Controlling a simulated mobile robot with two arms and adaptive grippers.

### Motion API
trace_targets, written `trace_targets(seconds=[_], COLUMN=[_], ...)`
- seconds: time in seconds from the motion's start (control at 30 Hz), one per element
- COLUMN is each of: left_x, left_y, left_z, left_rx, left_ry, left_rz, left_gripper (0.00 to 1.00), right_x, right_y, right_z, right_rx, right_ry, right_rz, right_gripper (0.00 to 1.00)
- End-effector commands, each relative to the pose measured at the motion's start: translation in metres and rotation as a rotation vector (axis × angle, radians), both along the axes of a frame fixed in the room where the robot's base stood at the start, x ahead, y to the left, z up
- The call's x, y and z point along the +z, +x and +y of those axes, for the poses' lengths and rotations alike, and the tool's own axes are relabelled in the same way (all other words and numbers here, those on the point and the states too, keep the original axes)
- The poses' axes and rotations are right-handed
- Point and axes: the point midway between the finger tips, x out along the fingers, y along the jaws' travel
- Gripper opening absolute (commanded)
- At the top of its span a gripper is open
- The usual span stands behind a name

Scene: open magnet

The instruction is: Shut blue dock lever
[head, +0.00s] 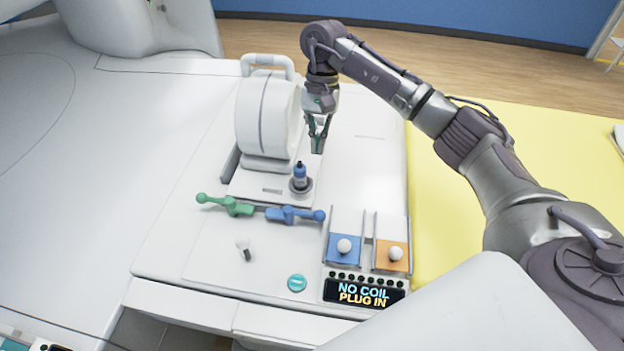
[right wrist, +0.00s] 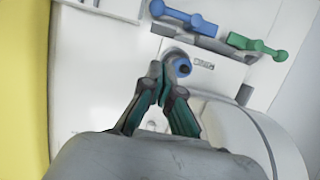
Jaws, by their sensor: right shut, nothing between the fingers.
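The blue dock lever (head: 295,215) lies on the white panel, its ball end pointing right. It also shows at the top of the right wrist view (right wrist: 185,18). The green lever (head: 226,205) is to its left, ball end pointing left. Behind the blue lever, a blue-topped plug (head: 300,177) stands upright in a round grey socket. My right gripper (head: 318,148) is above the panel, behind and to the right of the plug, apart from the blue lever. Its fingers (right wrist: 160,68) are shut and empty. My left gripper is not in view.
A white ring-shaped coil (head: 268,120) with a handle stands behind the plug. Right of the levers are a blue slider (head: 344,250) and an orange slider (head: 391,257) with white knobs. A display (head: 364,293) reads "NO COIL PLUG IN". A teal button (head: 297,283) and small white switch (head: 243,250) sit in front.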

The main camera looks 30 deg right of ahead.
Motion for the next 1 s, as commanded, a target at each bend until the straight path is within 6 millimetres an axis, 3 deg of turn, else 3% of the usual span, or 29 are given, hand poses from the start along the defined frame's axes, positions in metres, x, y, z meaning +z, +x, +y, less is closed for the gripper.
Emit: trace_targets(seconds=[0.17, 0.47, 0.7, 0.9, 1.0], left_x=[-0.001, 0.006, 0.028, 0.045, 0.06], left_y=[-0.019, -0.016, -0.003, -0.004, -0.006], left_z=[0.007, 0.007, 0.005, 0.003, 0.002], left_rx=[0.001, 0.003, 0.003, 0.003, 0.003], left_ry=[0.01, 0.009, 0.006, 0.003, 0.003], left_rz=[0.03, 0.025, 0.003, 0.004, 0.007], left_gripper=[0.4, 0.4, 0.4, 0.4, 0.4], right_x=[0.0, -0.011, -0.052, -0.093, -0.094], right_y=[0.0, -0.004, -0.016, -0.025, -0.038], right_z=[0.0, 0.002, 0.011, 0.019, 0.028], right_rx=[0.002, 0.0, -0.001, -0.002, 0.002], right_ry=[-0.001, 0.001, 0.001, 0.003, 0.003], right_rz=[0.001, 0.005, 0.008, 0.007, 0.004], right_gripper=[0.0, 0.0, 0.0, 0.0, 0.0])
